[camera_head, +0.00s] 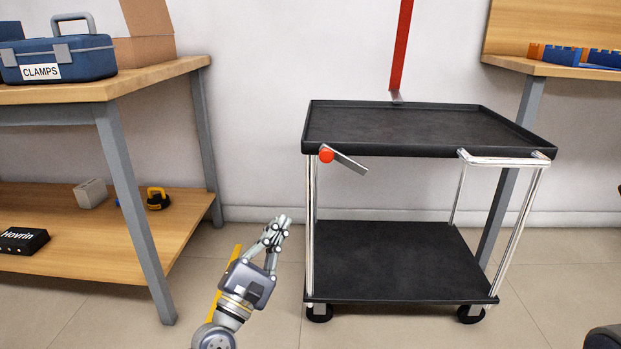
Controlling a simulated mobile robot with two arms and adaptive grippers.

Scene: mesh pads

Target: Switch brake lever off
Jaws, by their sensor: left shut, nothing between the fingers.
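The brake lever (345,160) is a grey flat bar with a red round end (326,156) at its left. It sits at the front left corner of the black cart (430,149), just under the top tray's rim, and slopes down to the right. My left gripper (284,222) is shut and empty. In the picture it is below and to the left of the lever, left of the cart's front left post, apart from both. My right gripper is not in view.
A wooden workbench (150,84) stands at the left, with a blue CLAMPS toolbox (60,58) on top and several items on its lower shelf. The cart's trays are empty. Tiled floor shows between left bench and cart.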

